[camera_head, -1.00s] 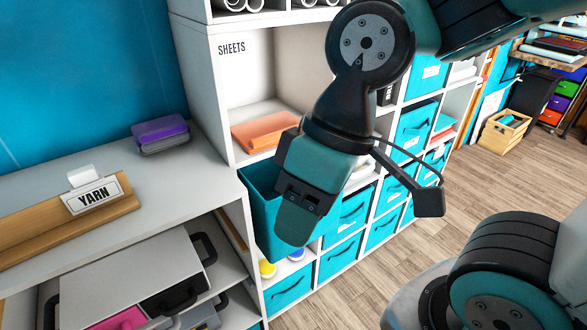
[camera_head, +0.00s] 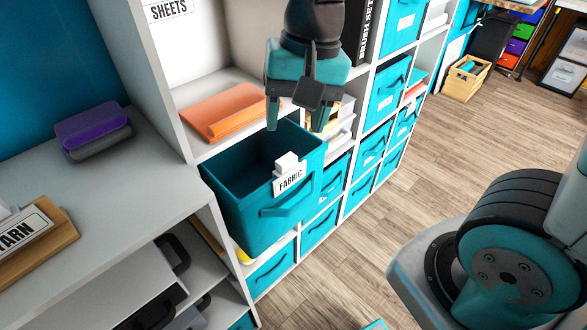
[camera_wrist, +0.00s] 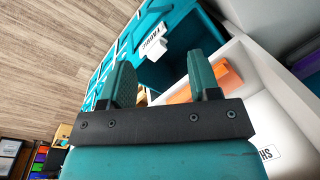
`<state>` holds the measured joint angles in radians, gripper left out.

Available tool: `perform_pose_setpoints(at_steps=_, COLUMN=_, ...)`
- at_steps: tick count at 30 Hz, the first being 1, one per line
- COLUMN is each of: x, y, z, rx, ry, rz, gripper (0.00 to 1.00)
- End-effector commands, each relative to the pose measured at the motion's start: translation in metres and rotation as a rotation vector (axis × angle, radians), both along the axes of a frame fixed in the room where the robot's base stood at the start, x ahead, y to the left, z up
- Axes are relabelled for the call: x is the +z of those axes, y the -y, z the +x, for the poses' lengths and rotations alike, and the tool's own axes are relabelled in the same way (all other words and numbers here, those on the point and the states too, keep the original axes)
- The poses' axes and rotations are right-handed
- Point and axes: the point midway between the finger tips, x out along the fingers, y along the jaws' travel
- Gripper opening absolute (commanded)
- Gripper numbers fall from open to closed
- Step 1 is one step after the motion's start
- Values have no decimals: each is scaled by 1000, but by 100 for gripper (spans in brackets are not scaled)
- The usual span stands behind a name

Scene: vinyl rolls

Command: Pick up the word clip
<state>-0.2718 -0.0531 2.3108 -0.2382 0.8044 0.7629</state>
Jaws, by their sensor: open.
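A white word clip reading FABRIC (camera_head: 290,179) sits on the front rim of a teal fabric bin (camera_head: 225,207), which juts out from the shelf. In the wrist view the FABRIC clip (camera_wrist: 153,43) shows beyond and between the fingertips. My gripper (camera_head: 297,118) is open and empty, pointing down above the bin's back right part, apart from the clip. Its two fingers (camera_wrist: 160,68) frame the wrist view.
The cubby above the bin holds an orange stack (camera_head: 230,110) and a SHEETS label (camera_head: 168,9). A purple folded item (camera_head: 92,130) lies on the grey counter (camera_head: 120,185). Shelf dividers flank the gripper. Wooden floor (camera_head: 385,225) to the right is open.

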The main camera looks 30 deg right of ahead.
Motion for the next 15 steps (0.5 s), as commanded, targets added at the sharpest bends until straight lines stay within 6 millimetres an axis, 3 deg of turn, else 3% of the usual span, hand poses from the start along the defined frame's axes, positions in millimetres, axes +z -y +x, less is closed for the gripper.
perform_pose_setpoints(at_steps=3, x=-16, y=11, z=40, rx=-393, ry=-61, rz=-71, gripper=56)
perform_pose_setpoints(at_steps=6, x=-25, y=18, z=63, rx=-658, ry=-85, rz=-115, gripper=56)
perform_pose_setpoints(at_steps=10, x=-31, y=24, z=80, rx=-871, ry=-97, rz=-147, gripper=56)
perform_pose_setpoints(at_steps=15, x=-50, y=27, z=85, rx=-948, ry=-103, rz=-159, gripper=56)
